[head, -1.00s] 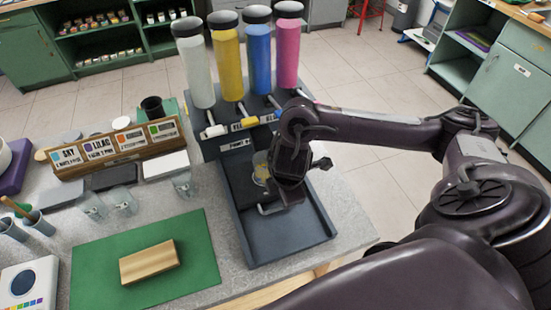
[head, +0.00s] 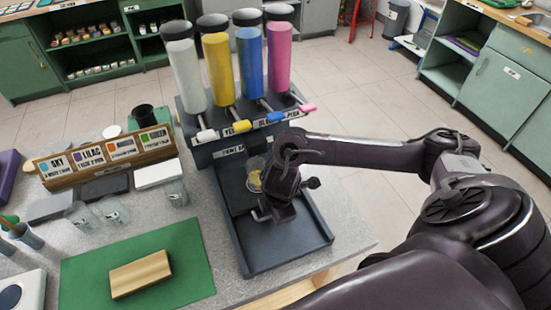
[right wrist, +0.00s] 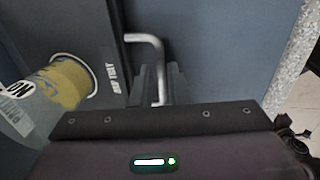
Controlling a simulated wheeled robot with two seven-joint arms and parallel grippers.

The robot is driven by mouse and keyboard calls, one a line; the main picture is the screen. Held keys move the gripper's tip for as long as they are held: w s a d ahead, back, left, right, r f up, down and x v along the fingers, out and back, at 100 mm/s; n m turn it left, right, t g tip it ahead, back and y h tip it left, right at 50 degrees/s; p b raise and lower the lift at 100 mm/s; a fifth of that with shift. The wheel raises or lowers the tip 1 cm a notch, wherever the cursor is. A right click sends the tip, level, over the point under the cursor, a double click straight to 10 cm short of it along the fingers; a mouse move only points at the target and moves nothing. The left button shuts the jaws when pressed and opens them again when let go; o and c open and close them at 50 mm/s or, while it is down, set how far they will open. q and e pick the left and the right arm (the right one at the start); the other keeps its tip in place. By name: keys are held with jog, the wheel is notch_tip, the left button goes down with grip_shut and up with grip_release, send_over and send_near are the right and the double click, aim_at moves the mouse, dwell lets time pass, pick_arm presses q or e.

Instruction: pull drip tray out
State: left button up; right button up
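The drip tray (head: 238,198) is a dark slab lying in the blue-grey base frame under the paint dispenser. Its lettered front edge (right wrist: 115,75) and light bent bar handle (right wrist: 147,39) show in the right wrist view. My right gripper (head: 268,212) is low over the tray's front. In the wrist view its two fingers (right wrist: 161,88) stand close on either side of the handle bar, seemingly shut on it. A clear cup with yellow paint (head: 254,181) stands on the tray, left of my gripper, and shows in the wrist view (right wrist: 60,88). My left gripper is not in view.
The base frame (head: 290,250) has bare floor in front of the tray, with raised side and front rims. Several paint bottles (head: 215,70) stand on the dispenser behind. A green mat (head: 190,270) with a wooden block (head: 140,275) lies left. Jars (head: 80,215) stand farther left.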

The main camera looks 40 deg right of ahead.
jog(key=shift+c, duration=1.1)
grip_shut()
jog(key=shift+s+r+p, duration=0.1)
jog(key=shift+s+p, duration=0.2)
jog(key=shift+s, duration=0.15)
jog(key=s+a+p, duration=0.1)
jog(key=s, duration=0.3)
jog(key=s+a+p, duration=0.1)
jog(key=s, duration=0.3)
jog(key=s+a+p, duration=0.1)
jog(key=s, duration=0.3)
jog(key=shift+s+a+p, duration=0.15)
jog(key=shift+s+p, duration=0.15)
jog(key=shift+s, duration=0.05)
jog(key=shift+s+a, duration=0.1)
jog(key=shift+s, duration=0.45)
